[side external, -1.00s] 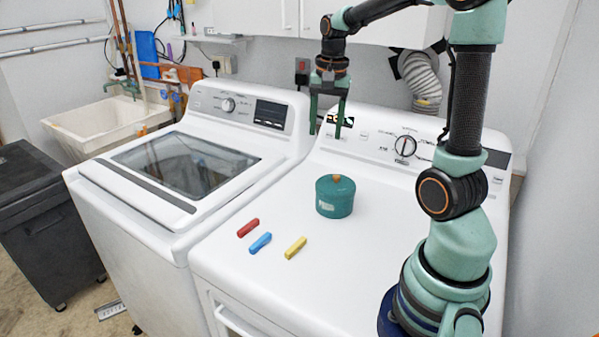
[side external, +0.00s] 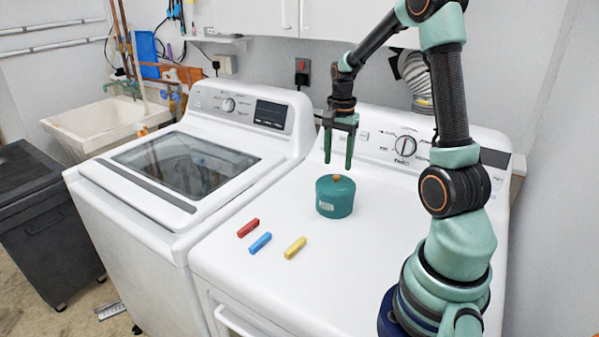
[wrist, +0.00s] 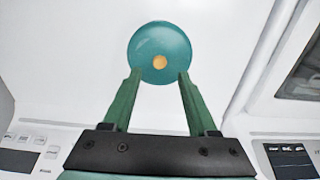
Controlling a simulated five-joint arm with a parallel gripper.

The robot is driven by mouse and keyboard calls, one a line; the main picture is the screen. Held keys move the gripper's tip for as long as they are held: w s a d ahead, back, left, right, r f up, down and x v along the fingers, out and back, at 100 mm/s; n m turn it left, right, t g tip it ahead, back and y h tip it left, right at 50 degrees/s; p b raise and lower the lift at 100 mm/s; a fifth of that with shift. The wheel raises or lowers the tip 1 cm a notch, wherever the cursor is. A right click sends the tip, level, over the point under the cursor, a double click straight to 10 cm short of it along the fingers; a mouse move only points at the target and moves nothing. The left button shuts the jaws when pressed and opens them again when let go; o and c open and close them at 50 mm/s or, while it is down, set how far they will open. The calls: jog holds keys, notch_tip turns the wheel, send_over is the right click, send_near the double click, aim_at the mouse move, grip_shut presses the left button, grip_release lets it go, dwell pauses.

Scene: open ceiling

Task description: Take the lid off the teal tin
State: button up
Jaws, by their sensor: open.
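The teal tin (side external: 335,203) stands upright on the white top of the right-hand machine. Its teal lid (side external: 335,184) is on it, with a small orange knob (side external: 336,178) in the middle. In the wrist view the lid (wrist: 160,42) shows from above with the knob (wrist: 160,62) toward its near edge. My gripper (side external: 338,166) is open and empty, its two green fingers pointing down just above and behind the tin. In the wrist view the fingertips (wrist: 160,74) lie either side of the lid's near part. I cannot tell any contact.
Another machine (side external: 185,165) stands to the left. The top in front of the tin is mostly clear.

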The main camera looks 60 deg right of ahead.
aim_at(337, 176)
jog(key=f, duration=0.4)
jog(key=shift+a+f, duration=0.1)
jog(key=shift+a, duration=0.1)
grip_shut()
